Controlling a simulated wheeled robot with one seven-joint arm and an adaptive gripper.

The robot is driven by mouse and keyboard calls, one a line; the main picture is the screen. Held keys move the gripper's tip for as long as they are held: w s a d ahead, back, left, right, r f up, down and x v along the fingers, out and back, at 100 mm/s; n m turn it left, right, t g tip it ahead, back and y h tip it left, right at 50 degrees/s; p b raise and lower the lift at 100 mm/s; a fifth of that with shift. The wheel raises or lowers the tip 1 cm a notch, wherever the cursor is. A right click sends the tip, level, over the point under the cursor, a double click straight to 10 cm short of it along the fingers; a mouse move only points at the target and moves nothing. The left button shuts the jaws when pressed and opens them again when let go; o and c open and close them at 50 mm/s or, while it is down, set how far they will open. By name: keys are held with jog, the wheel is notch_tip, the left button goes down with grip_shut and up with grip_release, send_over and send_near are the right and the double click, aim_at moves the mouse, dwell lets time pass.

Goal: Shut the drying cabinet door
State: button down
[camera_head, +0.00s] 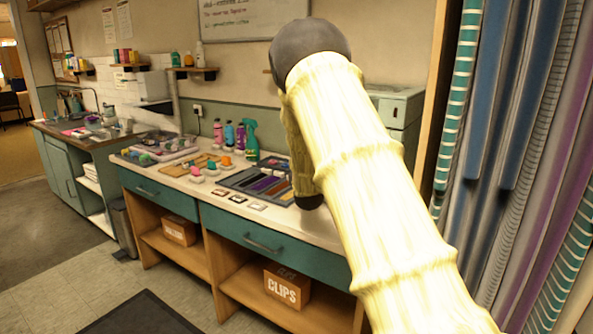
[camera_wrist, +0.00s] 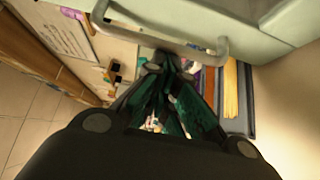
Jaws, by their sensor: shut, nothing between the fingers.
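The drying cabinet appears to be the pale grey-green box (camera_head: 398,105) at the back right of the bench, mostly hidden behind my arm in the head view. In the wrist view a pale green panel (camera_wrist: 262,32) with a bar handle (camera_wrist: 165,38) crosses the top; it looks like the cabinet door. How far the door stands open cannot be told. My gripper (camera_wrist: 165,62) is shut and empty, its dark fingertips close below the handle in the picture. Contact cannot be told. In the head view my arm hides the fingers.
The bench (camera_head: 315,225) below holds a dark tray of coloured strips (camera_head: 262,184), small blocks and a green spray bottle (camera_head: 251,140). Tall hanging fabrics (camera_head: 510,130) stand close on the right. Open floor (camera_head: 60,270) lies at the left.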

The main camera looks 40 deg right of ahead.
jog(key=shift+s+d, duration=0.15)
jog(key=shift+d, duration=0.1)
jog(key=s+a+b, duration=0.1)
jog(key=s+a, duration=0.7)
jog(key=a, duration=0.2)
jog(key=shift+a, duration=0.25)
jog(key=shift+s, duration=0.1)
